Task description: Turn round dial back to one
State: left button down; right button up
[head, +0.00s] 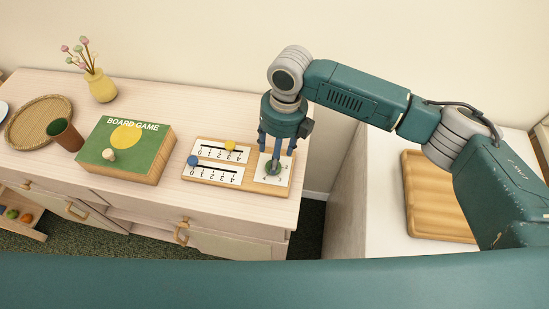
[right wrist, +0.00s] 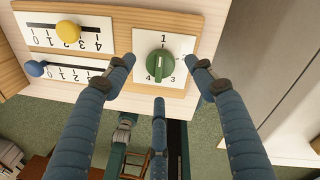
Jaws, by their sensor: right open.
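The round dial (head: 272,168) is a green knob on a white plate at the right end of a wooden board (head: 215,184). In the right wrist view, the dial (right wrist: 160,65) has a raised ridge running nearly up and down, with 1 printed above it and 4 and 3 below. Which end of the ridge is the pointer is hard to tell. My right gripper (head: 276,153) is over the dial, pointing down. Its blue fingers are spread, with tips left, right and below the knob, apart from it.
The board also carries a yellow slider (head: 230,146) and a blue slider (head: 193,160) on numbered scales. A wooden tray (head: 414,200) lies right, beyond a gap.

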notch_tip(320, 180, up, 8)
jog(key=shift+w+d, duration=0.2)
jog(key=shift+d, duration=0.25)
jog(key=shift+s, duration=0.1)
